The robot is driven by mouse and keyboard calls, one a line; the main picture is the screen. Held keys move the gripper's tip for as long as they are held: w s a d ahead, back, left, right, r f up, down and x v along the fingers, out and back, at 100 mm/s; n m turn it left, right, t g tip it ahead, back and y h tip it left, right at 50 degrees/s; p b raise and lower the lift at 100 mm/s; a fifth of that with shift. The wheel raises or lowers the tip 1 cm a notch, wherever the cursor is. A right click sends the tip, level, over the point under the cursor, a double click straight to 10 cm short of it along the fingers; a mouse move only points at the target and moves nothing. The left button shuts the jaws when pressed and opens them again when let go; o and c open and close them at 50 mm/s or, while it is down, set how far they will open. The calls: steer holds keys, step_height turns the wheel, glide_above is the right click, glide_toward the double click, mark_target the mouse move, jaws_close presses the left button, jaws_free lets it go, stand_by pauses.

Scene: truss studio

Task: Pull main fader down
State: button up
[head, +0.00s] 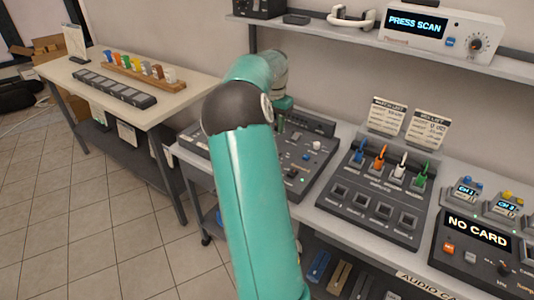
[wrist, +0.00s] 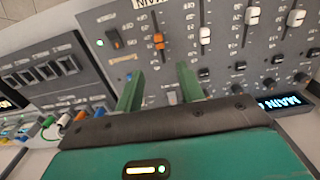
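In the wrist view a fader with an orange cap (wrist: 158,41) sits in a slot on the grey mixing console (wrist: 185,52), under a partly cut-off label ending in "IN". My gripper (wrist: 159,70) is open, its two green fingers apart and nothing between them. The orange cap shows just past the fingertips, roughly in line with the gap; I see no contact. In the head view the console (head: 320,160) is partly behind my teal arm, which hides the gripper and the fader.
White-capped faders (wrist: 205,36) stand beside the orange one, with small knobs and buttons around. A panel with several coloured levers (head: 381,155) stands right of the console. A shelf (head: 390,45) with a "PRESS SCAN" device (head: 441,30) hangs above the bench.

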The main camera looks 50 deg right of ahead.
step_height(320, 180, down, 13)
steer(key=shift+s+f, duration=0.1)
steer(key=shift+f, duration=0.05)
stand_by(0.4)
jaws_close()
